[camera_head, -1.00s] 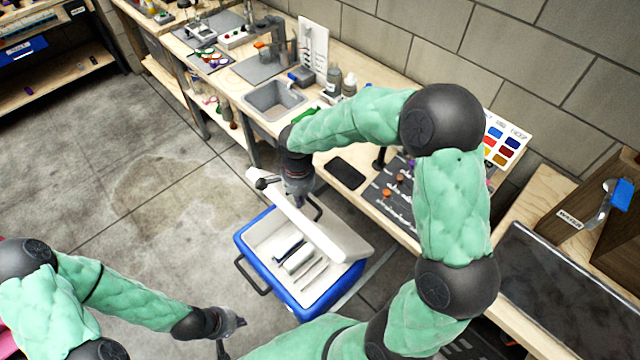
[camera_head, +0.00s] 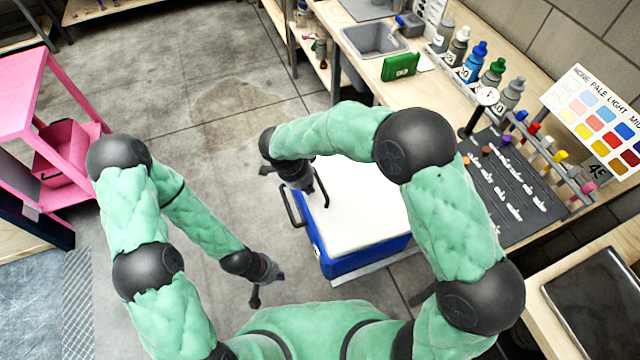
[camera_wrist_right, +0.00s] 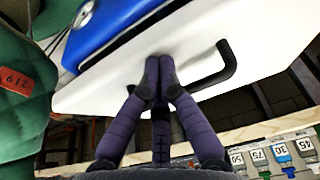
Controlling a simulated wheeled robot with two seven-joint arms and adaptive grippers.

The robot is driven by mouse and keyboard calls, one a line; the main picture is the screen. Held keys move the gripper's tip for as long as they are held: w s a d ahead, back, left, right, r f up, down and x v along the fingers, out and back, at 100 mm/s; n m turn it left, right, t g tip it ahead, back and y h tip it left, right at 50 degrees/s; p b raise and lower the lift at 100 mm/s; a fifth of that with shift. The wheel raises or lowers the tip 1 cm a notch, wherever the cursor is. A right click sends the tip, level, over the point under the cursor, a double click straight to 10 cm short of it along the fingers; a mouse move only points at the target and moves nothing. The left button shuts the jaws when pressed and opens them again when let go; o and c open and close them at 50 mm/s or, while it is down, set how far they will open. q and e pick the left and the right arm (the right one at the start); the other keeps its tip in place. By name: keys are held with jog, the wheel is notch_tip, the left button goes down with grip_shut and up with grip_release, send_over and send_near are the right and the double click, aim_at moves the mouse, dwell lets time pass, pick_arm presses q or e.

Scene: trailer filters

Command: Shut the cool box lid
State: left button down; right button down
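The cool box stands on the floor in the head view, with a blue body (camera_head: 365,259) and a white lid (camera_head: 365,205). The lid lies over the box top and no inside shows; I cannot tell whether it is fully seated. My right gripper (camera_head: 314,192) is at the lid's left part. In the right wrist view its fingers (camera_wrist_right: 158,78) are together with nothing between them, tips against or very close to the white lid (camera_wrist_right: 115,80). My left gripper (camera_head: 257,292) hangs left of the box, apart from it; its fingers are too small to read.
A dark handle (camera_head: 291,208) sticks out at the box's left side. The workbench (camera_head: 420,95) with a sink (camera_head: 374,40) and several bottles runs behind and right. A pink cart (camera_head: 65,135) stands at far left. Floor left of the box is clear.

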pick_arm(q)
jog(key=shift+d+f+b, duration=0.15)
jog(key=shift+f+b, duration=0.35)
jog(key=shift+f, duration=0.2)
pick_arm(e)
jog(key=shift+s+a+f+h, duration=0.1)
jog(key=shift+a+f+h, duration=0.15)
jog(key=shift+f, duration=0.35)
jog(key=shift+a+f+h, duration=0.15)
jog(key=shift+f+h, duration=0.1)
jog(key=shift+f, duration=0.35)
pick_arm(q)
jog(key=shift+s, duration=0.1)
